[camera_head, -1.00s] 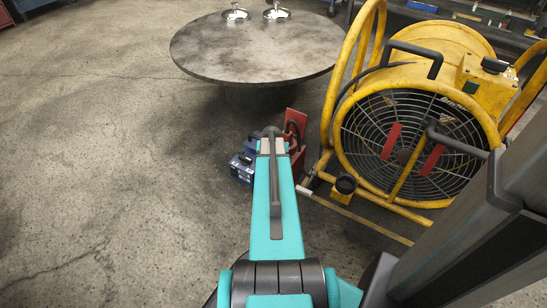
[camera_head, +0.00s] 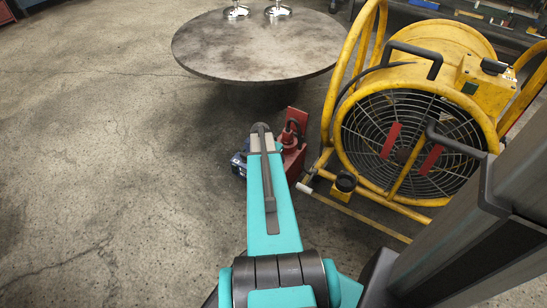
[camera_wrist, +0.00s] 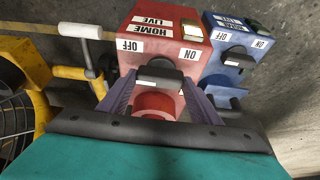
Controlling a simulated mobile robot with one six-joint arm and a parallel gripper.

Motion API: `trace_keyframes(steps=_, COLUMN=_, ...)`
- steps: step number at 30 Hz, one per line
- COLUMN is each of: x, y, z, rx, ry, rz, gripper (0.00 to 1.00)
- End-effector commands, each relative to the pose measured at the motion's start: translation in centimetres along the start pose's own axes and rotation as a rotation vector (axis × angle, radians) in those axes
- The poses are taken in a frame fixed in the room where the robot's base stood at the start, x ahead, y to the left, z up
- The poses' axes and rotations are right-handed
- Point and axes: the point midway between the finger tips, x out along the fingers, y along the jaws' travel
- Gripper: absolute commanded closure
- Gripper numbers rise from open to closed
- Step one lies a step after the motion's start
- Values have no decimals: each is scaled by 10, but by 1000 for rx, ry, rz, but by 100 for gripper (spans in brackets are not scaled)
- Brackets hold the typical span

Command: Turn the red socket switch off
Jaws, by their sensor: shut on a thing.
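The red socket box (camera_wrist: 165,40) is in the middle of the wrist view. Its HOME LIVE, OFF and ON labels look upside down, with OFF on the left and ON on the right. Its dark switch knob (camera_wrist: 160,73) sits below the labels, above a round red socket. My gripper (camera_wrist: 157,84) has its two purple fingers on either side of the knob and is shut on it. In the head view the red socket box (camera_head: 294,160) shows just right of my arm's end; the arm hides my fingers there.
A blue socket box (camera_wrist: 235,42) with its own knob stands close on the right in the wrist view. A large yellow fan (camera_head: 410,120) is right of the boxes. A round table (camera_head: 255,50) stands behind, with open floor left.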

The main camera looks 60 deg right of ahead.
Motion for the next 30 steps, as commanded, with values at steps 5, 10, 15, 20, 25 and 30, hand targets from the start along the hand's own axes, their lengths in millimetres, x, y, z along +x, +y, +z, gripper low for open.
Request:
trace_keyframes(steps=5, x=0, y=0, z=1, rx=13, ry=-3, rz=5, gripper=65)
trace_keyframes(steps=10, x=0, y=0, z=1, rx=13, ry=-3, rz=5, gripper=65)
trace_keyframes(steps=15, x=0, y=0, z=1, rx=13, ry=-4, rz=4, gripper=32)
trace_keyframes(steps=20, x=0, y=0, z=1, rx=11, ry=-2, rz=4, gripper=23)
trace_keyframes(steps=25, x=0, y=0, z=0, rx=11, ry=-1, rz=3, gripper=23)
trace_keyframes(steps=30, x=-5, y=0, z=0, rx=10, ry=-1, rz=3, gripper=23)
